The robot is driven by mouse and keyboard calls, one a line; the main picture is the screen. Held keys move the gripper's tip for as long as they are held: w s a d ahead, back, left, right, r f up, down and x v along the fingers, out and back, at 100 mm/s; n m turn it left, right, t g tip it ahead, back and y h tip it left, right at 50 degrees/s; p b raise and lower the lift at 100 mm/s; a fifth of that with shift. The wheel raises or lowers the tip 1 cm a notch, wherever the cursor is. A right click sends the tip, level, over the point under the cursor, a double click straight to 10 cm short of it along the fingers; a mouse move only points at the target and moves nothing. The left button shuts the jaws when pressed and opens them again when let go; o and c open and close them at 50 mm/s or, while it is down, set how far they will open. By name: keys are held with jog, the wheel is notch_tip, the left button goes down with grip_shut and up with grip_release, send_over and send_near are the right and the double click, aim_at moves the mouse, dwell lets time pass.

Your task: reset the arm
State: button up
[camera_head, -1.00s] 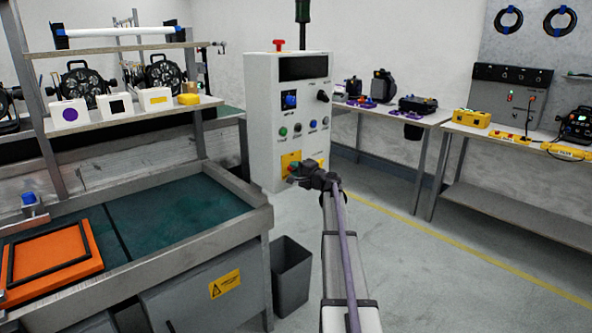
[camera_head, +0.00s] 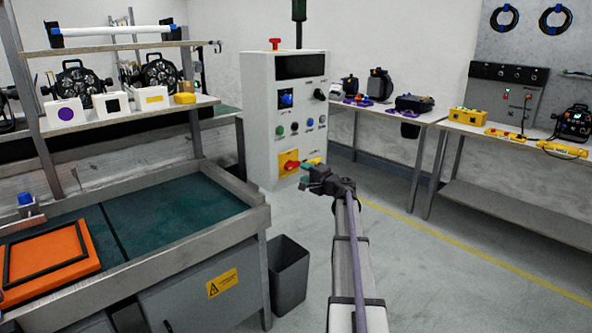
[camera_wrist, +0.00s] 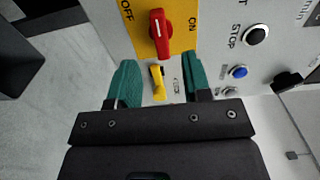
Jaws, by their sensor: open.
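My gripper (camera_head: 308,174) is open in front of the lower part of the white control box (camera_head: 258,130). In the wrist view its two teal fingers (camera_wrist: 159,72) stand apart. A red rotary switch (camera_wrist: 159,33) on a yellow plate (camera_wrist: 182,16) marked OFF and ON lies beyond the fingertips, its handle about upright in that picture. The red switch also shows in the head view (camera_head: 290,164), left of the gripper. A small yellow part (camera_wrist: 157,82) appears between the fingers in the wrist view; I cannot tell whether they touch it.
A sink-like bench (camera_head: 236,222) with an orange board (camera_head: 88,246) stands at left, a grey bin (camera_head: 288,275) beside it. Tables with equipment (camera_head: 480,133) line the right wall. The floor (camera_head: 430,270) at right is clear.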

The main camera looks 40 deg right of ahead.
jog(key=s, duration=0.3)
jog(key=shift+s+d, duration=0.15)
jog(key=shift+s, duration=0.25)
jog(key=s+a+f+n+g+y, duration=0.1)
jog(key=s+a+f+n+g, duration=0.3)
jog(key=a, duration=0.5)
jog(key=s+a+f+n+g+y, duration=0.1)
jog(key=s+a+f+n+g, duration=0.15)
jog(key=a+f+g, duration=0.4)
jog(key=s+a+f+n+g+y, duration=0.1)
jog(key=s+a+f+n+g, duration=0.3)
jog(key=a, duration=0.6)
jog(key=s+a+f+n+g+h, duration=0.1)
jog(key=s+a+n, duration=0.1)
jog(key=s+a, duration=0.45)
jog(key=s+a+f+n+g+h, duration=0.1)
jog(key=s+a+n+h, duration=0.15)
jog(key=a, duration=0.75)
jog(key=s+a+f+n+g+h, duration=0.1)
jog(key=s+a+n+g, duration=0.1)
jog(key=s+a, duration=0.45)
notch_tip(320, 180, up, 20)
jog(key=w+p, duration=0.2)
jog(key=p, duration=1.8)
jog(key=shift+a+r, duration=0.25)
jog(key=shift+a, duration=0.2)
